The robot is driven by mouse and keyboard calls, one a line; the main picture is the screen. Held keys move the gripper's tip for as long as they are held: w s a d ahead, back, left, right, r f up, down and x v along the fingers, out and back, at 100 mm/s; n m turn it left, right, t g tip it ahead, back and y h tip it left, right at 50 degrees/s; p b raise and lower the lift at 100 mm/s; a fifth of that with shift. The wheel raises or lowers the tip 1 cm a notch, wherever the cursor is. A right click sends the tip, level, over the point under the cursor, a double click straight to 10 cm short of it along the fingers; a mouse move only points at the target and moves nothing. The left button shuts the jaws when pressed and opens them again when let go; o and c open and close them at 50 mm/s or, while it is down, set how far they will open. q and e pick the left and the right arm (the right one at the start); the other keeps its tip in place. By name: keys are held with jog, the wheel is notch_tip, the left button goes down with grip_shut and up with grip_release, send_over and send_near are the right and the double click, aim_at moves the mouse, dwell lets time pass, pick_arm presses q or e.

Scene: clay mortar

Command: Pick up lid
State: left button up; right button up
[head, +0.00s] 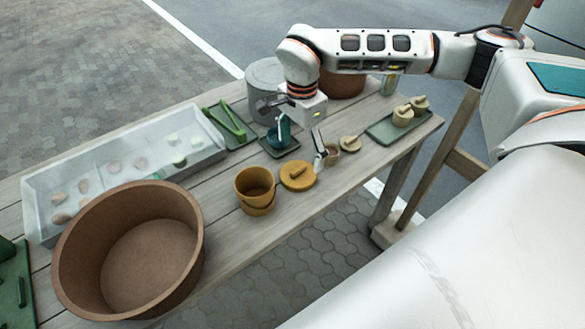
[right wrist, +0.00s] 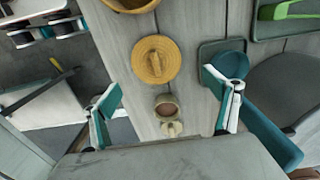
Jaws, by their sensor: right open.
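A round yellow-orange lid (head: 298,179) with a bar handle lies flat on the wooden table, beside a yellow pot (head: 255,185). The lid also shows in the right wrist view (right wrist: 155,69). A smaller beige lid (head: 350,144) with a knob lies further right; it appears in the right wrist view (right wrist: 172,129) beside a small brown cup (right wrist: 167,108). My right gripper (head: 301,143) is open and empty above the table, behind the yellow lid in the head view. In the right wrist view its fingers are spread wide, with the small cup between them in the picture. My left gripper is not in view.
A large brown basin (head: 190,235) and a pale tray (head: 40,205) of clay pieces fill the left. A green tray (head: 378,132) with small pots lies right.

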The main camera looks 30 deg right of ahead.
aim_at(300, 168)
jog(key=shift+s+f, duration=0.3)
jog(key=shift+f, duration=0.5)
notch_tip(300, 168, down, 5)
jog(key=shift+a+f+b, duration=0.1)
jog(key=shift+a+b, duration=0.05)
jog(key=shift+b, duration=0.2)
jog(key=c, duration=0.9)
